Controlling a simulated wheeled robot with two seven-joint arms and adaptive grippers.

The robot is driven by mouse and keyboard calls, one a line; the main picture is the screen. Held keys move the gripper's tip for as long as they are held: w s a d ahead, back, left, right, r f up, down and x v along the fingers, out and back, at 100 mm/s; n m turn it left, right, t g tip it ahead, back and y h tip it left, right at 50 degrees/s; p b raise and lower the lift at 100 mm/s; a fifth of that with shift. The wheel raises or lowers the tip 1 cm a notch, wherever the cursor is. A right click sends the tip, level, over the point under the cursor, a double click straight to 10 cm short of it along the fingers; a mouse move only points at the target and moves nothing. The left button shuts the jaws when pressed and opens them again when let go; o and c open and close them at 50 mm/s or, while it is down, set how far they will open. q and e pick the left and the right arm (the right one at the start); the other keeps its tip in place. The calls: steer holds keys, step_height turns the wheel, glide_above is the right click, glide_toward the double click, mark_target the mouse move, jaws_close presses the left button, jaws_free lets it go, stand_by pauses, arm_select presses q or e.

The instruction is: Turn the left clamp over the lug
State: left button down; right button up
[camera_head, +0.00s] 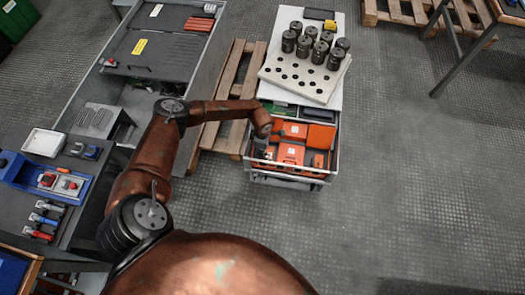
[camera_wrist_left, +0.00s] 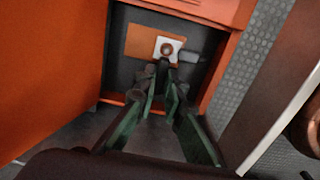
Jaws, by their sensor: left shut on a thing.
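My left gripper (camera_wrist_left: 160,88) shows in the left wrist view with its green fingers close together. It is shut on a small part at the near edge of a white square plate (camera_wrist_left: 160,43), which I take to be the left clamp; the fingertips mostly hide it. A round copper-coloured stud or lug (camera_wrist_left: 167,48) stands on the plate. A grey piece (camera_wrist_left: 194,57) lies right of it. These sit inside an orange housing (camera_wrist_left: 225,55) with a dark floor. In the head view my left arm reaches the orange units, where the clamp is too small to make out. My right gripper is not in view.
In the head view the orange units (camera_head: 290,153) sit in an open drawer tray (camera_head: 330,168). Behind it, dark cylinders (camera_head: 320,52) stand on a pale perforated board (camera_head: 300,90). A wooden pallet (camera_head: 240,75) lies at left. The floor to the right is clear.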

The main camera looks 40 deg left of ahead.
arm_select(q)
steer(key=shift+d, duration=0.1)
steer(key=c, duration=2.3)
jaws_free()
steer(key=shift+r, duration=0.1)
step_height(320, 180, up, 12)
